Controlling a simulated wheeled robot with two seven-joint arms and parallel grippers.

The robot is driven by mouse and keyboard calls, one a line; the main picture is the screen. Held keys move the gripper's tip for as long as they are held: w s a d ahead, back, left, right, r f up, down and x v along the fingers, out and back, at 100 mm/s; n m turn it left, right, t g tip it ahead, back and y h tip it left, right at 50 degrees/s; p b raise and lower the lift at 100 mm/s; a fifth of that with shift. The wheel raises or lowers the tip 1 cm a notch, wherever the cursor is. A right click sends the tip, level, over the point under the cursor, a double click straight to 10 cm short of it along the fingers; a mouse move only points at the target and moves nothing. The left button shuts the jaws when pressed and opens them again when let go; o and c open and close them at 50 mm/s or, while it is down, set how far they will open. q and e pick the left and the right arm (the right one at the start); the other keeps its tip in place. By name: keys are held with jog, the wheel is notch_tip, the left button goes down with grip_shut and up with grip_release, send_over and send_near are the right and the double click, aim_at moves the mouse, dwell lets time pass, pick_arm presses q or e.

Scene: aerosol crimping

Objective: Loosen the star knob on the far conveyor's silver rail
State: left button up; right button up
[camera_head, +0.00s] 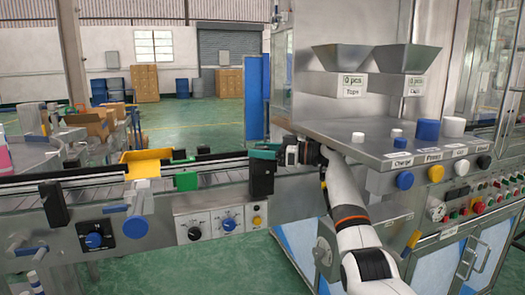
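The conveyor (290,196) runs from the left to the machine at the right. A thin silver rail (225,158) lies along its far side, with small dark blocks (179,155) on it. I cannot make out a star shape on any of them. My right gripper (284,153) reaches in from the right over the conveyor's right end. Its black tip is beside a teal-green piece (265,151); I cannot tell whether they touch. The fingers are too small and dark to show whether they are open. My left gripper is not in view.
A black block (262,176) and a green block (186,181) stand on the near rail. A yellow tray (143,162) sits left of them. The machine's steel shelf (350,140) and hoppers (405,58) are close above and right of my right arm.

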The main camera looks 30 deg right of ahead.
jog(key=shift+r, duration=0.1)
jog(key=shift+s+d, duration=0.35)
jog(key=shift+s, duration=0.05)
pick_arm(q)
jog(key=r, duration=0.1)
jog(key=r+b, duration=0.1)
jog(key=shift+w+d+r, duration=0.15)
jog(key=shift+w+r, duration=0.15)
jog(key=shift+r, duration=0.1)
pick_arm(e)
jog(key=v, duration=1.1)
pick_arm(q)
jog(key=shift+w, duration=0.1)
